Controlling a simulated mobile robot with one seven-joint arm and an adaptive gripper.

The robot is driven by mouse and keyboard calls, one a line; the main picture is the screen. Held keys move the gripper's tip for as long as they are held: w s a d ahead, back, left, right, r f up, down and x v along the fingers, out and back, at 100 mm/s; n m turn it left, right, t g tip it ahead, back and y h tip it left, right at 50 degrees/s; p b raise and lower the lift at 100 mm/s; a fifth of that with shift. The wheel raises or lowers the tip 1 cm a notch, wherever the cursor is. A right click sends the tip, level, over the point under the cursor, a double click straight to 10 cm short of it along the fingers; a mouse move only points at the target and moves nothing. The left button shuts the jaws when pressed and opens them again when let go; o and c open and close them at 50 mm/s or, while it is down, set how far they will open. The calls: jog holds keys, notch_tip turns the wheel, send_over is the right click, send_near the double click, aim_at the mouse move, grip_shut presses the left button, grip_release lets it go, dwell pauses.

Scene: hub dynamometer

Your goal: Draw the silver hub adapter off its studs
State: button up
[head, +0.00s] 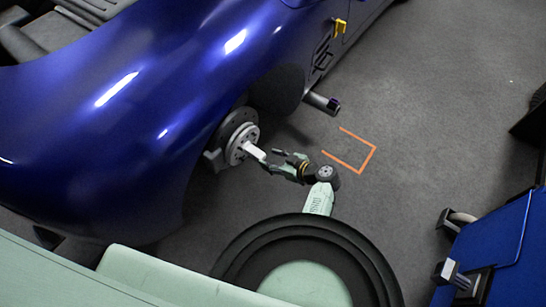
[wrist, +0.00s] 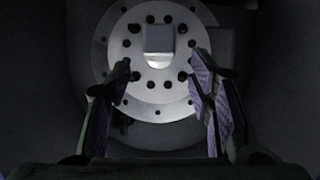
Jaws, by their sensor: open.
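The silver hub adapter (head: 240,147) is a round plate on the wheel hub of the blue car (head: 150,90), with a block-shaped grip (head: 255,152) sticking out from its middle. In the wrist view the adapter (wrist: 141,85) faces me with a ring of dark holes, and the grip (wrist: 159,40) shows above centre. A larger disc (wrist: 115,22) lies behind it. My gripper (head: 275,160) is open and empty in front of the hub. In the wrist view its fingers (wrist: 160,78) stand apart, either side of the adapter's lower half. The studs cannot be made out clearly.
An orange outline (head: 373,150) marks the grey floor right of my arm. A dark-ended pipe (head: 322,102) juts from the car above my gripper. A blue cabinet (head: 500,250) stands at the lower right.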

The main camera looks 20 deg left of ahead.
aim_at(259, 154)
jog(key=b+x, duration=0.3)
jog(key=x, duration=0.3)
jog(key=shift+w+a+f, duration=0.1)
jog(key=shift+a+f, duration=0.2)
jog(key=shift+f, duration=0.05)
jog(key=shift+b+x, duration=0.65)
jog(key=shift+x, duration=0.25)
jog(key=shift+r, duration=0.2)
jog(key=shift+c, duration=0.3)
grip_shut()
jog(key=shift+w+a+r, duration=0.1)
jog(key=shift+w+r, duration=0.05)
jog(key=s+d+b, duration=0.1)
jog(key=s+d, duration=0.1)
jog(key=d, duration=0.4)
jog(key=shift+s+d, duration=0.25)
jog(key=shift+d, duration=0.05)
dwell(0.8)
